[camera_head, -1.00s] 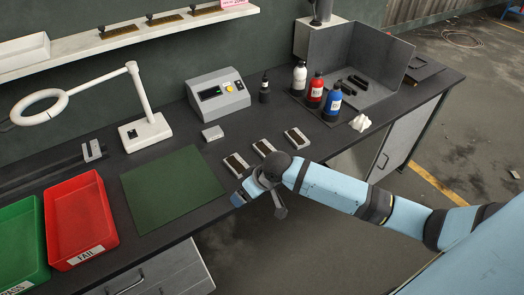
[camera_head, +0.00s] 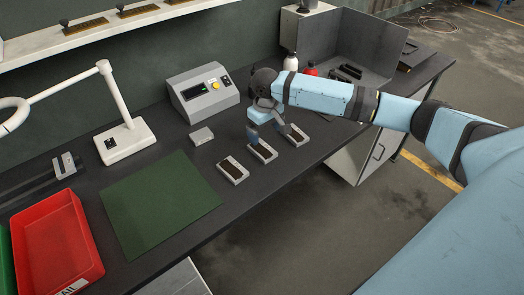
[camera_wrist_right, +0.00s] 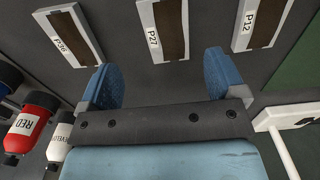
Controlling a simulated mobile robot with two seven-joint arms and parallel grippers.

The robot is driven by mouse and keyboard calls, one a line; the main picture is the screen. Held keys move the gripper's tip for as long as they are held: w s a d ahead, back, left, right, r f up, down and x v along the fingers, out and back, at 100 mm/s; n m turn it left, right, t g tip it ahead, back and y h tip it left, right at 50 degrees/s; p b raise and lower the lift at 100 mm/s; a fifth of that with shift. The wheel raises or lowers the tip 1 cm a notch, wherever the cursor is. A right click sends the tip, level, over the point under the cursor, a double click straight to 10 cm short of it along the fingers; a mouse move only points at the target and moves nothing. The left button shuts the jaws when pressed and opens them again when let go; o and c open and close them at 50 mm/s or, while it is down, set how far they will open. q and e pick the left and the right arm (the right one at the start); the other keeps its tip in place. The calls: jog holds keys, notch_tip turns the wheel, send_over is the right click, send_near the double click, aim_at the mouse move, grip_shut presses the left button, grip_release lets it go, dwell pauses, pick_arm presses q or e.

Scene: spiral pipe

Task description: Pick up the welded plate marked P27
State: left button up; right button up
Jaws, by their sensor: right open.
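The plate marked P27 (camera_wrist_right: 168,32) is the middle of three light plates with dark brown strips in the right wrist view. It is also the middle plate of the row in the head view (camera_head: 263,153). My right gripper (camera_wrist_right: 160,76) is open and empty, its blue fingers apart with P27 just beyond the gap between them. Plate P36 (camera_wrist_right: 72,32) and plate P12 (camera_wrist_right: 262,22) lie on either side of P27. My left gripper does not show.
A green mat (camera_head: 160,205) and a red tray (camera_head: 58,240) lie to the left of the plates. A grey meter box (camera_head: 203,95) and a small grey block (camera_head: 201,136) stand behind. Bottles, including a red one (camera_wrist_right: 33,120), stand near P36's side.

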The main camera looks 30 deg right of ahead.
aim_at(262, 149)
jog(key=shift+w+a+f, duration=0.1)
jog(key=shift+a+f, duration=0.1)
jog(key=shift+f, duration=1.6)
jog(key=shift+w+a+f, duration=0.1)
jog(key=shift+a+f, duration=0.1)
jog(key=shift+f, duration=1.55)
jog(key=shift+r, duration=0.1)
jog(key=c, duration=1.5)
